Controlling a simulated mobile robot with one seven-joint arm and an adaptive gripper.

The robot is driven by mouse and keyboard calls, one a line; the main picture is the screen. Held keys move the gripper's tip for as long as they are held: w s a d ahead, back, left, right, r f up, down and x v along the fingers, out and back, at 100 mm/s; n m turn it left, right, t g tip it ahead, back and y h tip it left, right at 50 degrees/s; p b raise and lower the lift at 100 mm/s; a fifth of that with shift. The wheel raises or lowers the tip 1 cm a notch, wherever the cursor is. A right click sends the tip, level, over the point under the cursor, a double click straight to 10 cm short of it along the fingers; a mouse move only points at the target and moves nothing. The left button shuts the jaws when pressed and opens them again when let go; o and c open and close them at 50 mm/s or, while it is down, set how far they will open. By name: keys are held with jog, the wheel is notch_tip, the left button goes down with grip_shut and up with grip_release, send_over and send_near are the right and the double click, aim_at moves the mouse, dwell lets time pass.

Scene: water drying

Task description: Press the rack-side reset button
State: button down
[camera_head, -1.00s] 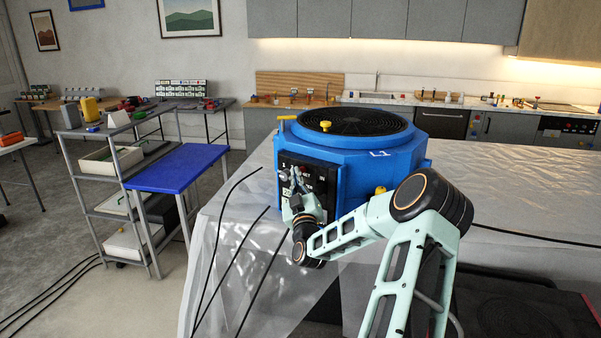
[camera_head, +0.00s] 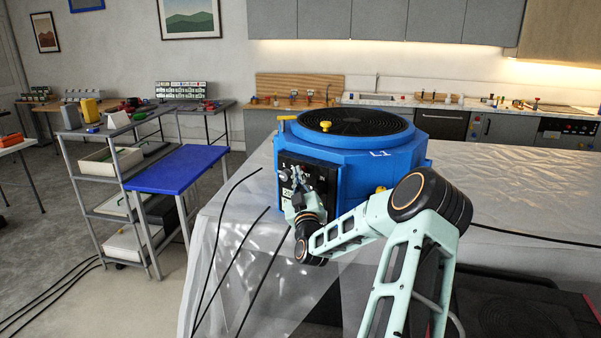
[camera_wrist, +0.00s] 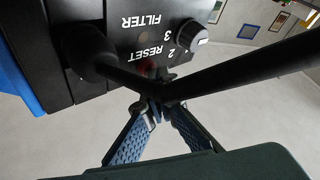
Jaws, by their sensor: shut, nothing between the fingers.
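The blue machine (camera_head: 347,160) stands on the covered table, with a black control panel (camera_head: 314,171) on its front left. In the wrist view the panel (camera_wrist: 130,12) appears inverted, with FILTER and RESET labels, numbers and a grey knob (camera_wrist: 191,32). A small dark reddish spot, perhaps the reset button (camera_wrist: 147,68), shows beside the RESET label, partly hidden. My gripper (camera_wrist: 158,108) is shut and empty, its fingertips close to that spot; contact cannot be told. In the head view my gripper (camera_head: 299,181) is in front of the panel and covers part of it.
Clear plastic sheeting (camera_head: 230,265) hangs over the table's front. Thin black cables (camera_head: 211,240) run across it. Thick dark bars (camera_wrist: 250,67) cross the wrist view near the fingertips.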

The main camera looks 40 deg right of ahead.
jog(key=shift+s+a+b, duration=0.25)
jog(key=shift+a+b, duration=0.1)
jog(key=shift+a, duration=0.5)
jog(key=shift+s+a+b, duration=0.2)
jog(key=shift+s+a, duration=0.05)
jog(key=shift+a, duration=0.55)
jog(key=shift+s+a+b, duration=0.2)
jog(key=shift+a, duration=0.65)
jog(key=shift+s+a+b, duration=0.2)
jog(key=shift+s+a, duration=0.05)
jog(key=shift+a, duration=0.55)
jog(key=shift+w, duration=0.1)
